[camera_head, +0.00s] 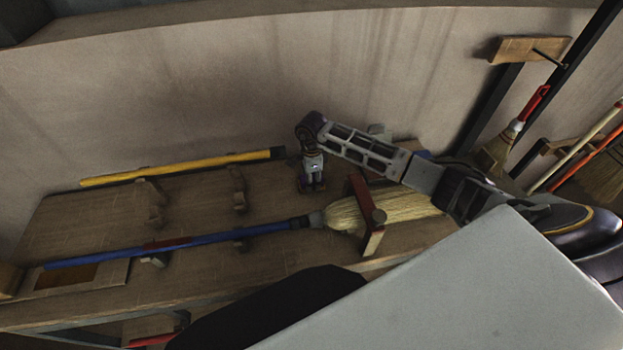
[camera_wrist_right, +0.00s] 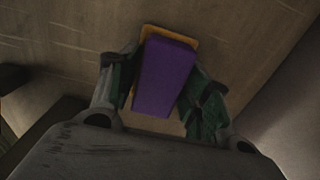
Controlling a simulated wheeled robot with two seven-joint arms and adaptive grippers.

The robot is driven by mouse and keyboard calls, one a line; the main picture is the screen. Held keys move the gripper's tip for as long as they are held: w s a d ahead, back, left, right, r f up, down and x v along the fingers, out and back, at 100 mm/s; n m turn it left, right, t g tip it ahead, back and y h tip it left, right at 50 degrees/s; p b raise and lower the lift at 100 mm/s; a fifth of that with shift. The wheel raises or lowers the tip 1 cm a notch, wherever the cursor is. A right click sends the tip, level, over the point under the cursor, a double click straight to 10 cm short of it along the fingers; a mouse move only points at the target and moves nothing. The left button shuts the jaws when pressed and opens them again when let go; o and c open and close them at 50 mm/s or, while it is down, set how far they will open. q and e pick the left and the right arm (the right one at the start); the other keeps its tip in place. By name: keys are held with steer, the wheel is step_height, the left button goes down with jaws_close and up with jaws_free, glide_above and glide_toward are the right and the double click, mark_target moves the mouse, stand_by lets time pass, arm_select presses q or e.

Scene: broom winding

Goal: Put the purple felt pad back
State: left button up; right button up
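The purple felt pad (camera_wrist_right: 162,78) shows in the right wrist view as a block between the two green-lined fingers of my right gripper (camera_wrist_right: 163,90). The fingers press against its two sides. Beneath and around its far end is a tan-yellow, square-edged piece (camera_wrist_right: 188,40) on the wooden surface. I cannot tell whether the pad touches it. In the head view my right gripper (camera_head: 313,187) points down at the back of the wooden bench, near the wall. The pad cannot be made out there. My left gripper is not in view.
A broom with a blue handle (camera_head: 200,242) and straw head (camera_head: 385,210) lies along the bench (camera_head: 90,225), near a red-brown clamp (camera_head: 362,200). A yellow handle (camera_head: 185,167) lies at the back. Wooden supports (camera_head: 237,190) stand between them. Brooms (camera_head: 515,130) hang at right.

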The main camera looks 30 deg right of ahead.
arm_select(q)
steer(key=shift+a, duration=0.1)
arm_select(e)
steer(key=shift+o, duration=0.5)
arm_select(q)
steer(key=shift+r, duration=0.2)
arm_select(e)
steer(key=shift+r, duration=0.2)
step_height(320, 180, up, 10)
steer(key=shift+f+b, duration=0.1)
steer(key=shift+b, duration=0.55)
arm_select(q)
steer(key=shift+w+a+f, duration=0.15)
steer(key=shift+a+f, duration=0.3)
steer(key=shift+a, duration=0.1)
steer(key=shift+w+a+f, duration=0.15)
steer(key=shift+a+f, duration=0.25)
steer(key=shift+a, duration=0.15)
arm_select(e)
step_height(320, 180, up, 2)
steer(key=shift+r, duration=0.1)
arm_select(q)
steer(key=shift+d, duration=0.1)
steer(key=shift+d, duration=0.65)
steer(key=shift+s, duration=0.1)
arm_select(e)
steer(key=shift+s, duration=0.1)
